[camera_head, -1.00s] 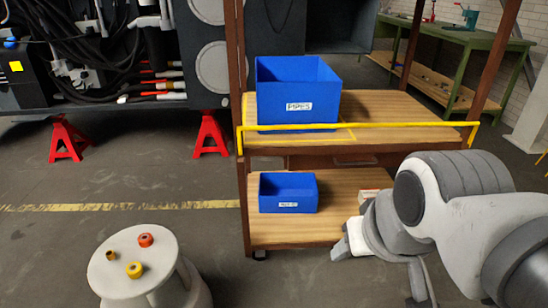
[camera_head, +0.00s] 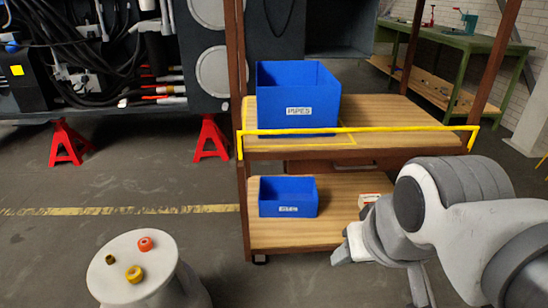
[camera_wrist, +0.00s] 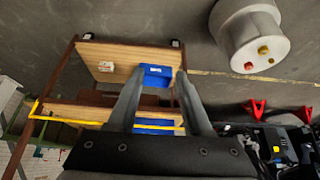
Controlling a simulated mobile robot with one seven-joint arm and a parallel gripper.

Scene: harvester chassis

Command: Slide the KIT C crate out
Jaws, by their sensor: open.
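A small blue open-topped crate (camera_head: 288,197) sits upright on the lower wooden shelf of a rack, near its left side. Its white front label is too blurred to read surely as KIT C. It also shows in the wrist view (camera_wrist: 156,76), between and beyond the fingers. My gripper (camera_head: 343,254) is in front of the lower shelf, right of the small crate and apart from it. In the wrist view my gripper (camera_wrist: 158,75) has its two fingers wide apart, with nothing held between them.
A larger blue crate marked PIPES (camera_head: 298,95) stands on the upper shelf (camera_head: 400,112), behind a yellow rail (camera_head: 400,129). A small white box (camera_head: 368,199) lies right on the lower shelf (camera_head: 335,205). A round stool (camera_head: 135,285) with small parts stands at front left.

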